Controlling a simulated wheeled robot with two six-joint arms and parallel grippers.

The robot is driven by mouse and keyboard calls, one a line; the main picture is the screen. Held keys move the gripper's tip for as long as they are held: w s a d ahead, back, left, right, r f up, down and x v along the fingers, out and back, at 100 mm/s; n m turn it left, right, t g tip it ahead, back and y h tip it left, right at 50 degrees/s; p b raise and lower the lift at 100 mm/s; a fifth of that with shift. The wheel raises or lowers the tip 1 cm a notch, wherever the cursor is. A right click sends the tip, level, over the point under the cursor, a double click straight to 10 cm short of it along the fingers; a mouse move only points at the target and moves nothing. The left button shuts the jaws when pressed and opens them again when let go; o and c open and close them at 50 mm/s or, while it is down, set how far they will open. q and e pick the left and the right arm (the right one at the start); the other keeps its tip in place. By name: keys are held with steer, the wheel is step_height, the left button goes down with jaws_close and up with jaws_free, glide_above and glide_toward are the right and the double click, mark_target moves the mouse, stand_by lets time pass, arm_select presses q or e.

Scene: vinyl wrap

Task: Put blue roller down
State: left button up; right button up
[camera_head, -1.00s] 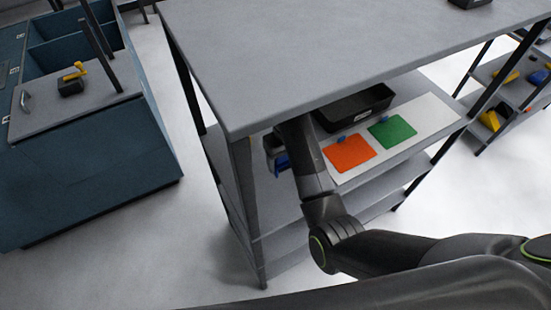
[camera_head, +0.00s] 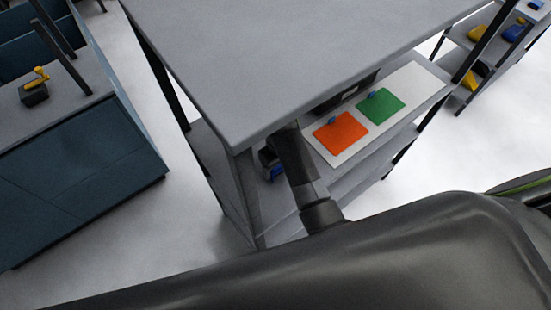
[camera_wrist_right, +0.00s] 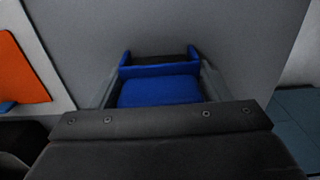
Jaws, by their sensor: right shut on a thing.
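The blue roller (camera_wrist_right: 160,90) shows in the right wrist view as a blue block with raised ends, between the fingers of my right gripper (camera_wrist_right: 158,80). The gripper is shut on it. In the head view a bit of the blue roller (camera_head: 278,173) shows beside my right forearm, at the left end of the shelf below the grey top. My right gripper (camera_head: 267,158) is mostly hidden there by the tabletop edge and the forearm. I cannot tell whether the roller touches the shelf. My left gripper is out of view.
A white board (camera_head: 418,85) with an orange sheet (camera_head: 341,133) and a green sheet (camera_head: 381,105) lies on the shelf, right of the gripper. A dark bin (camera_head: 330,104) stands behind it. The grey tabletop (camera_head: 270,60) overhangs the shelf. A blue cabinet (camera_head: 90,165) stands left.

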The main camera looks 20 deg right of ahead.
steer(key=shift+w+a, duration=0.1)
steer(key=shift+w, duration=0.1)
steer(key=shift+s+f, duration=0.25)
steer(key=shift+s, duration=0.25)
steer(key=shift+f, duration=0.3)
steer(key=shift+c, duration=0.4)
steer(key=o, duration=1)
steer(key=shift+w+f, duration=0.1)
steer(key=shift+f, duration=0.05)
steer(key=shift+c, duration=0.2)
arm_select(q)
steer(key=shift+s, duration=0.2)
arm_select(e)
steer(key=shift+w, duration=0.1)
